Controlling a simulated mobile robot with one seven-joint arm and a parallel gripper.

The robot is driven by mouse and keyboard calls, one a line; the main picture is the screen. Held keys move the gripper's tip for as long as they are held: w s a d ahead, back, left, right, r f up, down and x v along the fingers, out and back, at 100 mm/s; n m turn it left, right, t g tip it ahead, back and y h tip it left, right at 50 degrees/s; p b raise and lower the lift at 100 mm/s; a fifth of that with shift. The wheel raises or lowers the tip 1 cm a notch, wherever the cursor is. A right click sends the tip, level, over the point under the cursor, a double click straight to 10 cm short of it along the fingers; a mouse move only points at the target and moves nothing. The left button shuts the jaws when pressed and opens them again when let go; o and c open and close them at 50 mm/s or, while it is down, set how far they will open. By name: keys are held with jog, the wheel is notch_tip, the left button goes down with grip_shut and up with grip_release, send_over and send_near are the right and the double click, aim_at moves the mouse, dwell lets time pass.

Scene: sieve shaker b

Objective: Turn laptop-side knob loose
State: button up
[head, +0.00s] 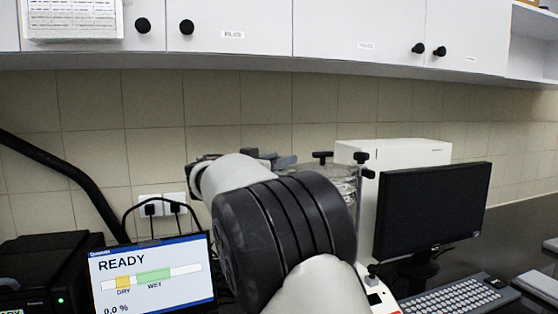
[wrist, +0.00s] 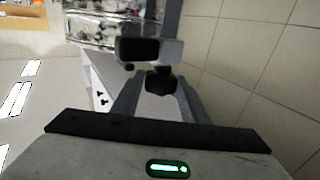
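My gripper (wrist: 158,76) shows in the wrist view with its two grey fingers apart. A black knob (wrist: 159,84) sits between the fingers, with narrow gaps seeming to show at its sides; I cannot tell whether either finger touches it. Beyond it is a black block on a light clamp piece (wrist: 138,48), beside the shiny sieve stack (wrist: 100,30). In the head view my arm hides most of the shaker. The grey fingers (head: 284,161) show just past the arm, left of the sieve stack (head: 342,178). The knob between them cannot be made out there.
Other black knobs (head: 322,155) top the shaker, with more at its right rod (head: 361,157). A READY screen (head: 150,275) stands at left. A white box (head: 400,152), a monitor (head: 432,210) and a keyboard (head: 455,297) are at right. A tiled wall (head: 210,105) is behind.

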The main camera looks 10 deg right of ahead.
jog(key=c, duration=0.7)
jog(key=shift+o, duration=0.2)
jog(key=shift+f, duration=0.1)
jog(key=shift+f+b, duration=0.1)
jog(key=shift+b, duration=0.45)
